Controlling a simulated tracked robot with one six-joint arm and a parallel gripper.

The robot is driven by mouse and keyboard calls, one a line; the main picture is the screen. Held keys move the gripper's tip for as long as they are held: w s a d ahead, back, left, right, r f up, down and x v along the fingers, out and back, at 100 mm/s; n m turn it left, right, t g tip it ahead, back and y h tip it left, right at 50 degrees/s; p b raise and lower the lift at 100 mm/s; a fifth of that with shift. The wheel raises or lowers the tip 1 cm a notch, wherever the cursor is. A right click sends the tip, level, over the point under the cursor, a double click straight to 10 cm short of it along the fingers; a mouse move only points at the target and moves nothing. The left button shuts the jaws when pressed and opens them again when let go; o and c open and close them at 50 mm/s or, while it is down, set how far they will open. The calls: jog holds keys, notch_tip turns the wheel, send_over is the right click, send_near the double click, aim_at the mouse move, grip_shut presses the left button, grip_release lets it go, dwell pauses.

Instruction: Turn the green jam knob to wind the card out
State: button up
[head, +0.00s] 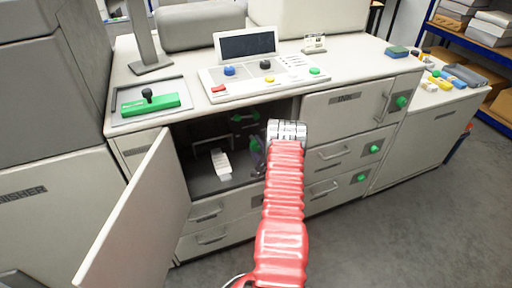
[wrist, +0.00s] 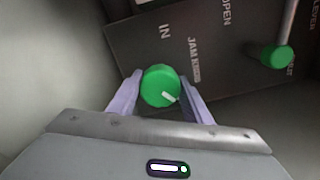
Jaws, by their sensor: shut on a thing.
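In the wrist view the green jam knob (wrist: 158,84) sits between the two pale purple fingers of my gripper (wrist: 156,97). The fingers are shut on its sides. A white mark on the knob's face points to the lower right. The dark panel behind it carries the words "JAM" and "IN". In the head view my gripper (head: 258,158) reaches into the open cabinet, largely hidden by my red-sleeved arm. A pale white piece (head: 222,165) stands inside the compartment; I cannot tell whether it is the card.
The cabinet door (head: 135,215) hangs open at the left. In the wrist view a second green knob (wrist: 276,56) on a grey rod is at the upper right. Drawers with green knobs (head: 362,178) lie to the right. The floor at the right is clear.

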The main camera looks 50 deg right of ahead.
jog(key=shift+s+f+m, duration=0.2)
jog(key=shift+m, duration=0.5)
jog(key=o, duration=1)
jog(key=shift+w+r, duration=0.1)
jog(key=shift+w, duration=0.05)
jog(key=v, duration=1.4)
